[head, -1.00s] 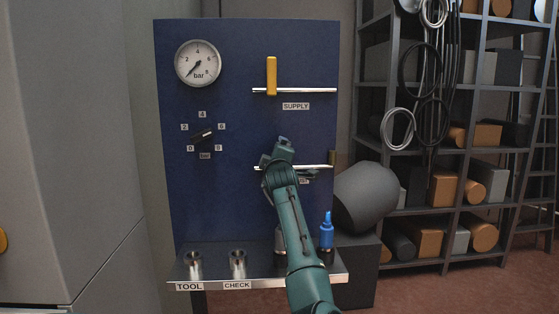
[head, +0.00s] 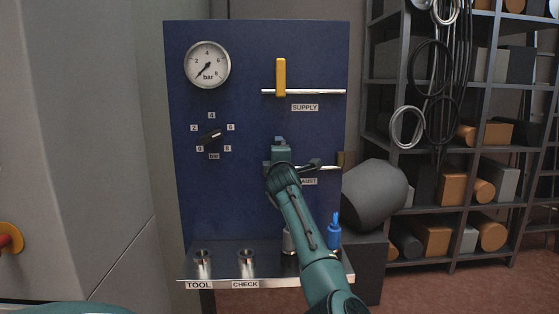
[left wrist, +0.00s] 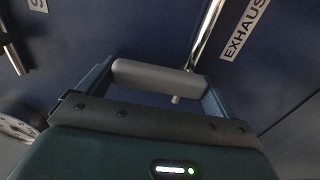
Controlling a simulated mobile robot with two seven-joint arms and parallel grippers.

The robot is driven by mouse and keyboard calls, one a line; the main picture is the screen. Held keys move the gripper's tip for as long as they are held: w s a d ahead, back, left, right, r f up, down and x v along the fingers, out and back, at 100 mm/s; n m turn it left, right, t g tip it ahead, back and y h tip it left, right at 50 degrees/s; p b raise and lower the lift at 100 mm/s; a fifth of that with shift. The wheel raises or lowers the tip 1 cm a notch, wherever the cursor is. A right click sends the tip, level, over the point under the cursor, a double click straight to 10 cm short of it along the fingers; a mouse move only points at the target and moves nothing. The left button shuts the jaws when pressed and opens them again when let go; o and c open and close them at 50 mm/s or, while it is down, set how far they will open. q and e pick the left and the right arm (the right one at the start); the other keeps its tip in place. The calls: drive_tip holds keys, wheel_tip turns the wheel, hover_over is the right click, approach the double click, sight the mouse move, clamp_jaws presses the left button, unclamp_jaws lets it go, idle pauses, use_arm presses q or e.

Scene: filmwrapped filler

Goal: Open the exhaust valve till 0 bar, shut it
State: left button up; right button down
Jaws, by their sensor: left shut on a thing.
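The blue panel (head: 200,190) carries the exhaust line (head: 328,168), a bright pipe below the supply line. My left gripper (head: 281,158) is at the left part of that pipe and covers the exhaust valve in the head view. In the left wrist view, its fingers (left wrist: 158,84) are shut on a grey, rounded handle (left wrist: 155,76) beside the pipe (left wrist: 205,35) and the EXHAUST label (left wrist: 245,28). The handle's exact angle to the pipe is hard to tell. The gauge (head: 207,65) needle points lower left, near the 0 end. My right gripper is not in view.
The yellow supply handle (head: 281,77) stands upright, across its pipe. A black selector knob (head: 209,137) sits below the gauge. The shelf (head: 222,281) holds cups and a blue-topped bottle (head: 334,231). A grey rounded body (head: 375,195) stands right of the panel.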

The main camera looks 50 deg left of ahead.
use_arm(q)
drive_tip(key=shift+r, duration=0.2)
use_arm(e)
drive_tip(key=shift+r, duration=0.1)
use_arm(q)
drive_tip(key=o, duration=1)
drive_tip(key=shift+o, duration=0.4)
drive_tip(key=shift+f, duration=0.1)
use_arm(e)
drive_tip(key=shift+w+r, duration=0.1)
use_arm(q)
drive_tip(key=shift+d, duration=0.1)
drive_tip(key=shift+s+d+f, duration=0.1)
drive_tip(key=shift+s+d, duration=0.1)
drive_tip(key=b+v, duration=0.2)
drive_tip(key=v, duration=1)
drive_tip(key=shift+s, duration=0.2)
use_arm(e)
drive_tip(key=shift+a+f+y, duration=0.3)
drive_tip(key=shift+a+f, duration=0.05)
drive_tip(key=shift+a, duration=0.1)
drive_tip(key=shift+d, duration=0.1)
use_arm(q)
drive_tip(key=shift+d, duration=0.1)
